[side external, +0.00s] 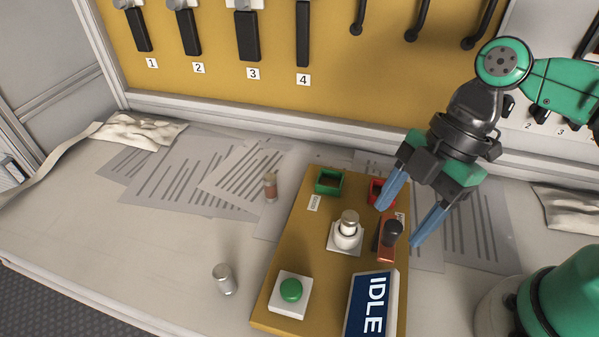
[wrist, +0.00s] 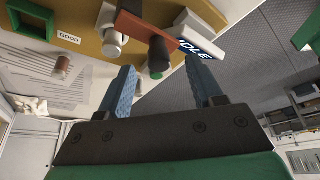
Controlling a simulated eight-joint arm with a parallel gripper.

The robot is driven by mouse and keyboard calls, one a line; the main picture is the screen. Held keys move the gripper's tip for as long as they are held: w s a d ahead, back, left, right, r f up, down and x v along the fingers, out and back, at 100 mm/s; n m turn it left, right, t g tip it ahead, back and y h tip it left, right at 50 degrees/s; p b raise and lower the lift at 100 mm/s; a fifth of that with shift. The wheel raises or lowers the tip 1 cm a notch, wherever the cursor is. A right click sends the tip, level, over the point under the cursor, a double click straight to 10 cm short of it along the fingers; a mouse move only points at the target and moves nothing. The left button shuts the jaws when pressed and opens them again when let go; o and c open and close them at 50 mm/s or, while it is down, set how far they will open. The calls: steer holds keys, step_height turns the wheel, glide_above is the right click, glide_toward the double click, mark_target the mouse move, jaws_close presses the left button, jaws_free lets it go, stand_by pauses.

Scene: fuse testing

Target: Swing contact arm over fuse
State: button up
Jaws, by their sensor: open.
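The contact arm (side external: 387,252) is a red-orange bar with an upright black knob (side external: 393,233), at the right edge of the tan board. The bar also shows in the wrist view (wrist: 143,29), beside the fuse. The fuse (side external: 348,226), pale with a metal cap, stands upright in a white holder (side external: 334,246) left of the contact arm; it also shows in the wrist view (wrist: 112,40). My gripper (side external: 399,226) is open, its blue fingers on either side of the knob. In the wrist view the knob (wrist: 159,56) appears between the fingertips; contact is not visible.
On the board (side external: 318,262) are a green bin (side external: 329,181), a red bin (side external: 375,190) partly hidden by a finger, a green button (side external: 290,290) and an IDLE display (side external: 370,305). A brownish fuse (side external: 270,187) and a silver one (side external: 224,279) stand on the table.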

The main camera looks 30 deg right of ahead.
mark_target(391, 229)
steer(key=shift+x, duration=1.45)
jaws_close()
